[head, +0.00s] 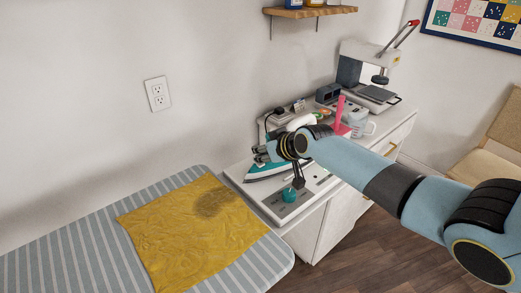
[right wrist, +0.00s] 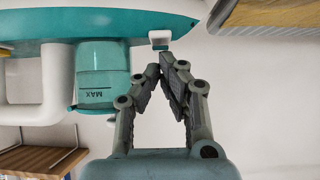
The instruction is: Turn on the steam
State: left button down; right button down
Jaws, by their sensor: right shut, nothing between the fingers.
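A white and teal steam iron (head: 262,174) rests on a white panel (head: 277,216) on the counter, partly hidden behind my right gripper. A round teal knob (head: 289,195) sits at the panel's front. My right gripper (head: 259,155) is at the iron's front half, shut and empty. The right wrist view is upside down. There the iron (right wrist: 95,75) shows its tank marked MAX and white handle. A small white part (right wrist: 160,38) on its teal body lies just past my right fingertips (right wrist: 164,62); I cannot tell whether they touch. My left gripper is out of view.
A striped ironing board (head: 60,255) with a yellow cloth (head: 180,240) bearing a dark patch is at left. A pink item (head: 341,108), a clear jug (head: 358,122) and a heat press (head: 372,80) stand farther back. A wooden shelf (head: 310,12) is on the wall.

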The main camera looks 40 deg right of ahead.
notch_tip(320, 180, up, 5)
jog(key=p, duration=0.3)
jog(key=shift+w+p, duration=0.15)
jog(key=shift+p, duration=0.25)
jog(key=w+r+v, duration=0.1)
jog(key=v, duration=0.7)
jog(key=shift+s+r+b, duration=0.2)
jog(key=shift+r+b, duration=0.15)
jog(key=shift+r, duration=0.25)
